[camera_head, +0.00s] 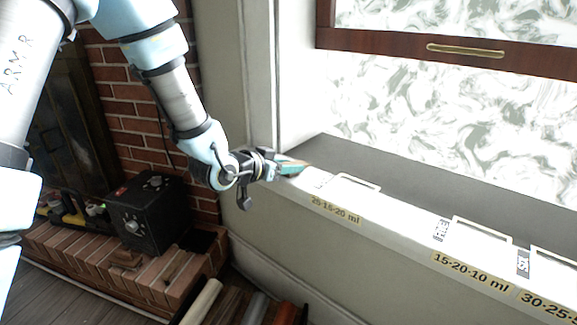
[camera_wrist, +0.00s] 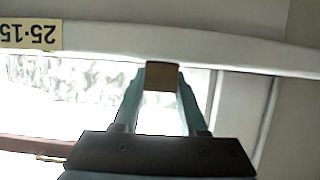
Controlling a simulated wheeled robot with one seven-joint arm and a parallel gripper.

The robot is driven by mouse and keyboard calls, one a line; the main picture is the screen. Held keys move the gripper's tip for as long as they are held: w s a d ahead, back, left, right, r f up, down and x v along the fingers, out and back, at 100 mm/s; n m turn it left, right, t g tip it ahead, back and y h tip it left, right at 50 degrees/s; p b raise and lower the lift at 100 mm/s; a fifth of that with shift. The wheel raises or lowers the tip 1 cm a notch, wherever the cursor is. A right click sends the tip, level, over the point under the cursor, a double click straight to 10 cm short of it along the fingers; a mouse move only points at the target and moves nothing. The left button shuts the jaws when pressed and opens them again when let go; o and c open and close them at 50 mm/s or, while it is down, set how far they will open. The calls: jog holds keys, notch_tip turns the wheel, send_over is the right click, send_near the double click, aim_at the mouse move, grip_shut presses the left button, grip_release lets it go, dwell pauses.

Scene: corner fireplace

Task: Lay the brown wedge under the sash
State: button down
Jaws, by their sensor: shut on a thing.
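My gripper (camera_head: 289,167) is at the left end of the window sill in the head view, low over its white front strip. In the head view the wedge is small and mostly hidden by the fingers. The sash (camera_head: 390,44) is a dark red-brown wooden rail with a brass handle (camera_head: 465,50), at the upper right. It is up, with a wide gap above the grey sill (camera_head: 400,168). The wedge is left of the sash, apart from it.
The white front strip (camera_head: 395,213) bears yellow labels such as 25-15-20 ml and several white loop shapes. A white window post (camera_head: 300,80) stands behind my gripper. A black box (camera_head: 152,212) sits on the brick hearth (camera_head: 75,245) at left. The grey sill is clear.

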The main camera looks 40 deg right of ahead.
jog(key=shift+c, duration=2.2)
grip_release()
jog(key=v, duration=1.1)
jog(key=w+a+f+n+t+y, duration=0.2)
jog(key=w+a+n+y, duration=0.15)
jog(key=w+a, duration=0.45)
jog(key=w+a+f+n+t+y, duration=0.1)
jog(key=w+a+n+t+y, duration=0.3)
jog(key=a, duration=0.8)
jog(key=a+n+g+y, duration=0.3)
jog(key=a+y, duration=0.1)
jog(key=a, duration=0.6)
jog(key=shift+f+g+p, duration=0.2)
jog(key=shift+g+p, duration=0.1)
jog(key=shift+p, duration=0.05)
jog(key=shift+o, duration=0.4)
jog(key=s+a+r+n+g+y, duration=0.1)
jog(key=s+a+n+g, duration=0.2)
jog(key=s+a, duration=0.3)
jog(key=a+n, duration=0.1)
jog(key=a, duration=0.2)
jog(key=shift+s+a+y, duration=0.2)
jog(key=shift+y, duration=0.05)
